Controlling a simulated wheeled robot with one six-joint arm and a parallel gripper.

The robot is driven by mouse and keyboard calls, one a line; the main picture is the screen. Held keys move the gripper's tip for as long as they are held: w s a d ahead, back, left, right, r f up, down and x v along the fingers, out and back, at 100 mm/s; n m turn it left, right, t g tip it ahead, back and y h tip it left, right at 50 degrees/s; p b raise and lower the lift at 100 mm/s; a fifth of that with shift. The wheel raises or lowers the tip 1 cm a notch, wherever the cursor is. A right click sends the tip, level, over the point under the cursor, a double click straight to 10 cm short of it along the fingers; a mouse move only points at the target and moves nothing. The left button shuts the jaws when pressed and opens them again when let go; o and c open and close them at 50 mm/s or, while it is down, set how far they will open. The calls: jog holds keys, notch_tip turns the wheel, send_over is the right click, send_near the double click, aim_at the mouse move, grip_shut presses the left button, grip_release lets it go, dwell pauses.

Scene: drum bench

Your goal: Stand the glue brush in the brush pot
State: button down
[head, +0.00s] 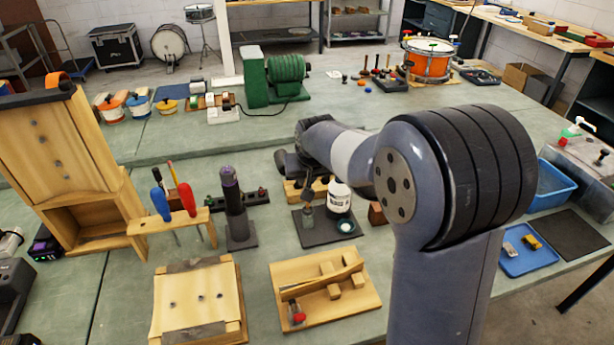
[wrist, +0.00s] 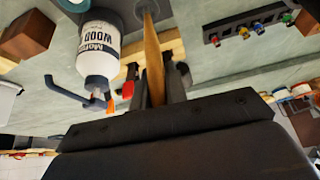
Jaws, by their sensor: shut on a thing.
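In the wrist view the glue brush's wooden handle (wrist: 153,62) runs up from between the dark fingers of my gripper (wrist: 159,88), which is shut on it. In the head view the small pot (head: 307,213) stands on a dark mat, left of the white wood glue bottle (head: 339,197). My gripper is mostly hidden there by my arm.
The glue bottle also shows in the wrist view (wrist: 100,55), close beside the brush. A wooden jig (head: 330,297) stands in front, and a brown block (head: 377,213) to the right.

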jog(key=shift+f+b, duration=0.7)
jog(key=shift+f, duration=0.4)
jog(key=c, duration=1.3)
grip_release()
jog(key=shift+c, duration=0.2)
jog(key=shift+r, duration=0.15)
jog(key=v, duration=1)
jog(key=shift+s+r, duration=0.2)
jog(key=shift+r, duration=0.05)
jog(key=x, duration=1.1)
jog(key=shift+r, duration=0.1)
jog(key=shift+r+p, duration=0.5)
jog(key=shift+r, duration=0.05)
